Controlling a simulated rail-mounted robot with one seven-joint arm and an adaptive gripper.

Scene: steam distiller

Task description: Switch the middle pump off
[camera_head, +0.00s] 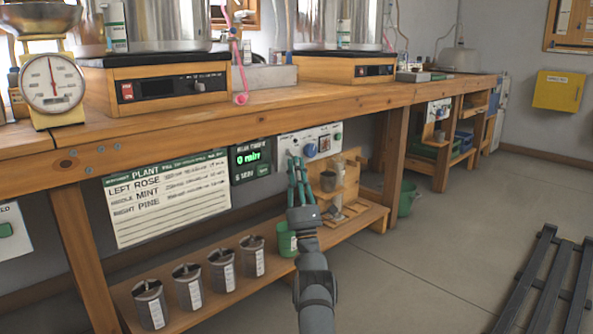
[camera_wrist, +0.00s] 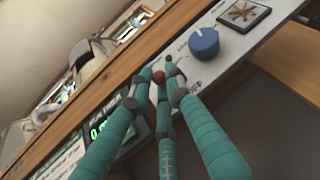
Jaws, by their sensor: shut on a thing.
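A pale control panel (camera_head: 310,138) is on the bench front, below the wooden edge. It carries a blue dial (camera_head: 310,149), which also shows in the wrist view (camera_wrist: 204,42). My gripper (camera_head: 295,161) reaches up to the panel's left part. In the wrist view its teal fingers (camera_wrist: 160,80) are closed around a small red knob (camera_wrist: 158,76), partly hidden by the fingertips. Lettering that seems to read "OFF" shows on the panel just right of the fingers. The knob's setting cannot be told.
A green-lit display (camera_head: 250,158) is left of the panel. Another panel (camera_head: 438,109) is farther right and one with a green button (camera_head: 12,230) is at far left. Several metal canisters (camera_head: 187,285) and a green bucket (camera_head: 286,240) are below. The floor at right has a dark slatted pallet (camera_head: 548,270).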

